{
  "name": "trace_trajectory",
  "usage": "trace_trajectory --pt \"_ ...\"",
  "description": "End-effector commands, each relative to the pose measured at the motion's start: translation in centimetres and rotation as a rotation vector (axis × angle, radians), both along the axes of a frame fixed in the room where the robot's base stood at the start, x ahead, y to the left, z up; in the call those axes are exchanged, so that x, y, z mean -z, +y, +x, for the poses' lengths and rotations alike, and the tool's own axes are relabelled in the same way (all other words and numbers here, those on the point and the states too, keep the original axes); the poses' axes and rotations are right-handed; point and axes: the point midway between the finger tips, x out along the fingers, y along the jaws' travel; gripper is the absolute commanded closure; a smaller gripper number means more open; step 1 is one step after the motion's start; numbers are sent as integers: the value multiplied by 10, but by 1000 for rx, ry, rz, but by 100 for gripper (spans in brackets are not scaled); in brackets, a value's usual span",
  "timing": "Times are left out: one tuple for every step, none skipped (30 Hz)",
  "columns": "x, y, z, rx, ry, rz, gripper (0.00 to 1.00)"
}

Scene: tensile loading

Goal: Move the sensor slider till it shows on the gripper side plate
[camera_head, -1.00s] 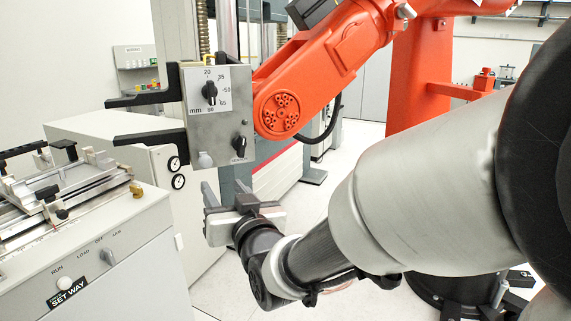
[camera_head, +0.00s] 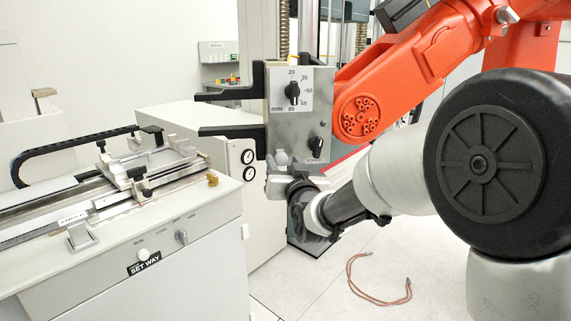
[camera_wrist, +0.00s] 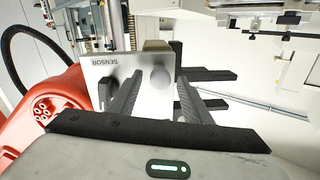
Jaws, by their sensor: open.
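The grey metal side plate (camera_head: 303,125) hangs on the orange robot's wrist and carries a black dial (camera_head: 292,92) and a lower black knob (camera_head: 316,146). A rounded grey knob (camera_head: 281,157), which looks like the sensor slider, sits at its lower left edge. In the wrist view, a metal face (camera_wrist: 108,84) bears the upside-down word SENSOR, with the grey knob (camera_wrist: 160,78) beside it. My gripper (camera_wrist: 160,90) is open, its two fingers on either side of the knob in that view. I cannot tell whether they touch it. In the head view my gripper (camera_head: 276,174) is just below the plate.
Two black jaws (camera_head: 228,113) stick out left from the plate. The orange arm (camera_head: 400,75) is close on the right. A grey bench with a clamp fixture (camera_head: 150,172) stands at left. A reddish cable (camera_head: 365,291) lies on the open floor.

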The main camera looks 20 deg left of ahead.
Motion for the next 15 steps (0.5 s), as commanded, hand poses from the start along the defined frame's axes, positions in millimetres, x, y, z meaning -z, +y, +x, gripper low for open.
trace_trajectory --pt "0 0 0 0 0 0 55" --pt "0 0 0 0 0 0 55" --pt "0 0 0 0 0 0 59" --pt "0 0 0 0 0 0 64" --pt "0 0 0 0 0 0 69" --pt "0 0 0 0 0 0 75" --pt "0 0 0 0 0 0 81" --pt "0 0 0 0 0 0 86" --pt "0 0 0 0 0 0 92" --pt "0 0 0 0 0 0 97" --pt "0 0 0 0 0 0 100" --pt "0 0 -1 0 0 0 100" --pt "0 0 -1 0 0 0 100" --pt "0 0 0 0 0 0 100" --pt "0 0 -1 0 0 0 100"
